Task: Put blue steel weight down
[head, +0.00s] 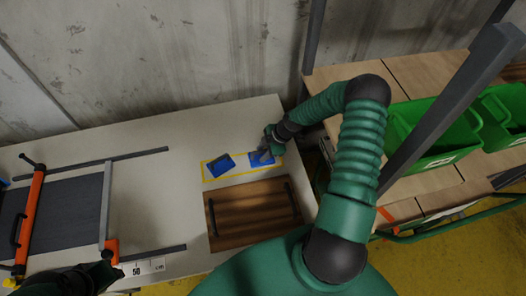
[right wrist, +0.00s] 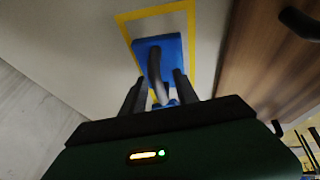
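A blue steel weight (head: 262,159) with a grey handle lies on the white table inside a yellow outline. It also shows in the right wrist view (right wrist: 172,48), with its handle (right wrist: 155,68) reaching between my fingers. My right gripper (head: 268,150) is at this weight. In the right wrist view its two fingers (right wrist: 157,92) stand apart, with gaps on both sides of the handle. A second blue weight (head: 220,166) lies to the left, within the same outline (head: 238,176). My left gripper (head: 82,281) is dark and partly cut off at the bottom left; its fingers are unclear.
A wooden board (head: 250,214) with dark handles lies just in front of the outline. An orange-and-grey frame (head: 32,222) stands on the left of the table (head: 165,185). Green bins (head: 437,130) sit on a wooden shelf at the right. A concrete wall (head: 160,60) is behind.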

